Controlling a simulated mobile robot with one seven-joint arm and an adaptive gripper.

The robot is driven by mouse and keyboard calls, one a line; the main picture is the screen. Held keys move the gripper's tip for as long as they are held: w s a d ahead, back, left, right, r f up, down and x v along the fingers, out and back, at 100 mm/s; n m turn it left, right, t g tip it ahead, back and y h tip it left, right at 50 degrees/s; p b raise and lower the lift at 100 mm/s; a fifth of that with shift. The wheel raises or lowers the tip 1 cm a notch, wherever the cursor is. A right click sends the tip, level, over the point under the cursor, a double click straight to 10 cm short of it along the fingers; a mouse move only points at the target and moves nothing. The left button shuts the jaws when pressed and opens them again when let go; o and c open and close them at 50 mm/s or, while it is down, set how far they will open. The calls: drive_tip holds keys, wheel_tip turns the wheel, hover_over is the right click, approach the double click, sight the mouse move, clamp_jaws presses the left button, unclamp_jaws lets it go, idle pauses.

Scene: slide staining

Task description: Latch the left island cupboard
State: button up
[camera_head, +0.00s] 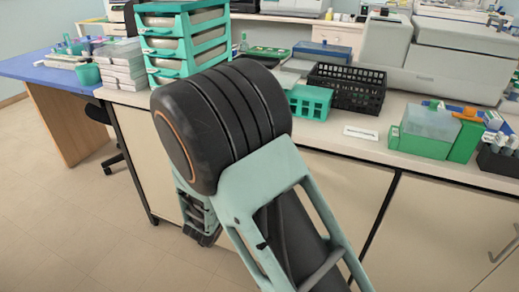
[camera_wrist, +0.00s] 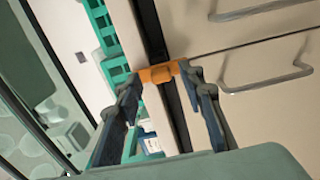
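Pale cupboard fronts (camera_head: 335,190) run under the island counter; they also show in the wrist view (camera_wrist: 255,120). There, two doors meet at a thin seam, with a bar handle on each side, the lower handle (camera_wrist: 268,84) and the upper handle (camera_wrist: 262,9). A small orange piece, apparently a latch (camera_wrist: 160,73), lies across the dark strip under the counter edge, near the seam's end. My gripper (camera_wrist: 163,85) is open, its fingertips on either side of the orange piece. I cannot tell whether they touch it. In the head view, my arm largely hides the gripper.
The counter above holds a teal rack (camera_head: 310,103), a black crate (camera_head: 347,87), stacked teal drawers (camera_head: 185,38) and a green box (camera_head: 429,130). A blue-topped desk (camera_head: 40,66) stands at left.

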drive_tip(key=v, duration=1)
drive_tip(key=shift+s, duration=0.35)
drive_tip(key=shift+a, duration=0.15)
